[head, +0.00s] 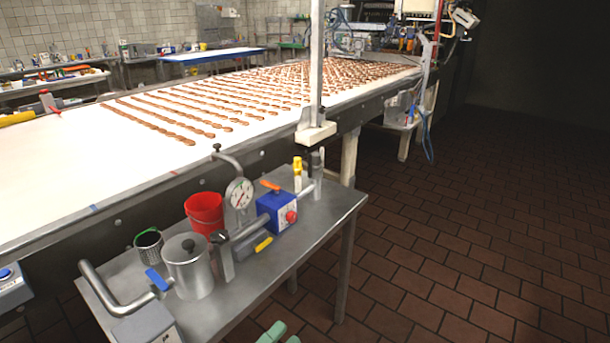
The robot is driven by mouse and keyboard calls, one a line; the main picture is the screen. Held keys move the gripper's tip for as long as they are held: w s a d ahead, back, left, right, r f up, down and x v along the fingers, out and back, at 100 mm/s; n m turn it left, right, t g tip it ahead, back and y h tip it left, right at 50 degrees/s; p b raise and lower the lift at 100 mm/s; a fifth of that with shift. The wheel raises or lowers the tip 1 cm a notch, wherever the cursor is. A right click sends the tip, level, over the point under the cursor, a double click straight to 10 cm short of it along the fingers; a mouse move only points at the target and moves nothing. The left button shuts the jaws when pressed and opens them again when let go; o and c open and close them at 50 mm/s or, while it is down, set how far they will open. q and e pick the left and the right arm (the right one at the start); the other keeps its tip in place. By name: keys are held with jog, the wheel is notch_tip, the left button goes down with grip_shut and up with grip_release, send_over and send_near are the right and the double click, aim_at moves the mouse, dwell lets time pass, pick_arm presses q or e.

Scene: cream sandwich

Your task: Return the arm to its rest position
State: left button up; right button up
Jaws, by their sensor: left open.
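The pale green fingertips of my left gripper (281,334) just show at the bottom edge, right of the small metal table's near side. They are a little apart with nothing visible between them. The rest of this gripper and its arm is out of the picture. My right gripper is not in view.
A metal table (325,215) holds a red bucket (205,211), a steel jug (188,267), a gauge (239,193), a blue box (277,211) and pipes. Behind it runs a long white conveyor (60,180) with rows of brown biscuits (190,112). The tiled floor (470,230) at right is clear.

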pick_arm(q)
jog(key=s+a+f+n+g+y+p, duration=0.1)
jog(key=s+a+f+n+g+y, duration=0.1)
jog(key=s+a+f+n+y, duration=0.2)
jog(key=s+a+f+n+g+y+p, duration=0.1)
jog(key=s+a+f+n+y, duration=0.4)
jog(key=s+f+n, duration=0.6)
jog(key=s+a+f+n+g+y+p, duration=0.1)
jog(key=s+a+f+n+g+y, duration=0.2)
jog(key=s+a+f+n, duration=0.4)
jog(key=s+n+y, duration=0.1)
jog(key=s+n, duration=0.2)
jog(key=shift+f+g+y, duration=0.25)
jog(key=shift+g+y, duration=0.05)
jog(key=shift+g, duration=0.1)
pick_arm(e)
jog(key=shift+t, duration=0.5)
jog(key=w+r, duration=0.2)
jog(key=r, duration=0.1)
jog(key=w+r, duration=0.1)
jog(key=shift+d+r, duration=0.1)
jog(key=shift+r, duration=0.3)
